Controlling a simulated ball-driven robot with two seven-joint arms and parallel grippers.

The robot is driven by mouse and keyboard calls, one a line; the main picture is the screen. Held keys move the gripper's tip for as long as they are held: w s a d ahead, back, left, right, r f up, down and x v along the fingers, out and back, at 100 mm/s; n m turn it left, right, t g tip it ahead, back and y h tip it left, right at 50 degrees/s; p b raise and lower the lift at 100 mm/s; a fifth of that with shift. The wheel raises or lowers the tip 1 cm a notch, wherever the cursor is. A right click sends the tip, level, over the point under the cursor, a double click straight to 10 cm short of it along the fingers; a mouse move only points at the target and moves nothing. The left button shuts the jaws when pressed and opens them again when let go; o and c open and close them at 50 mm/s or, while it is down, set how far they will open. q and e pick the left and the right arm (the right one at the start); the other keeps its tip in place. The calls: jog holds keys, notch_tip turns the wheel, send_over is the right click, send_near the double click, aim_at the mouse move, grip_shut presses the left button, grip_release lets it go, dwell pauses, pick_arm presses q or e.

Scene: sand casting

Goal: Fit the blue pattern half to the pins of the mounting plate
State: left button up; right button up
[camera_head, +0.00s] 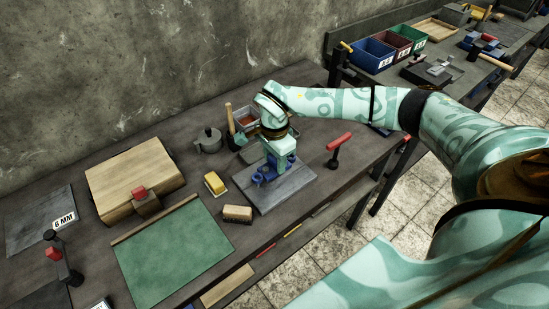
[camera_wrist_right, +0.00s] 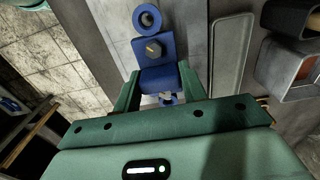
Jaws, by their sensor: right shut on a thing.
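The blue pattern half (camera_head: 262,178) is in my right gripper (camera_head: 275,163), at the grey mounting plate (camera_head: 293,194) on the bench. The plate's pins are hidden or too small to make out. My left gripper is not in view.
A red-handled tool (camera_head: 338,146) stands right of the plate. A yellow block (camera_head: 215,184), a tan brush-like block (camera_head: 238,213) and a grey pot (camera_head: 208,140) are to its left. A green mat (camera_head: 175,252) and a wooden board (camera_head: 133,177) lie further left.

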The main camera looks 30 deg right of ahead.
aim_at(275, 166)
jog(key=shift+p, duration=0.65)
dwell(1.0)
jog(key=shift+f+b, duration=0.75)
jog(key=shift+f, duration=0.85)
jog(key=o, duration=1.2)
jog(key=shift+c, duration=0.2)
jog(key=shift+r, duration=0.1)
notch_tip(275, 166, up, 16)
jog(key=p, duration=0.2)
jog(key=shift+r, duration=0.1)
